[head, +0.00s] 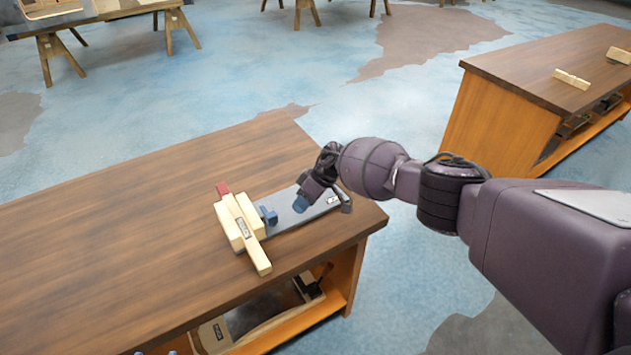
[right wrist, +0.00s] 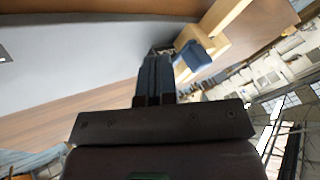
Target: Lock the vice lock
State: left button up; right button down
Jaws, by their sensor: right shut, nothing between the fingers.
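The vice, made of pale wooden blocks (head: 237,221) with a red end piece (head: 222,188), lies on the brown table. A blue lock piece (head: 268,216) sits at its right side, beside a long grey plate (head: 283,219). My right gripper (head: 300,205) is shut and empty over the plate, just right of the blue piece. In the right wrist view the dark fingers (right wrist: 157,72) are together, with the blue piece (right wrist: 197,55) close to their right and apart from them. Two small bluish tips at the bottom edge of the head view may be my left gripper; too little shows.
The brown table (head: 120,230) is clear left of the vice. A shelf below it holds a dark-handled tool (head: 312,283). Another table (head: 530,70) with small wooden blocks (head: 571,79) stands at the right. Trestle tables stand at the back.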

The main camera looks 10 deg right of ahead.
pick_arm(q)
jog(key=shift+s+d+r+p, duration=0.15)
jog(key=shift+s+r+p, duration=0.15)
jog(key=shift+s+p, duration=0.3)
pick_arm(e)
jog(key=s+d+r, duration=0.1)
jog(key=d+r, duration=0.4)
jog(key=r, duration=0.2)
jog(key=shift+s+d+r, duration=0.25)
jog(key=shift+s+d, duration=0.05)
jog(key=shift+s, duration=0.05)
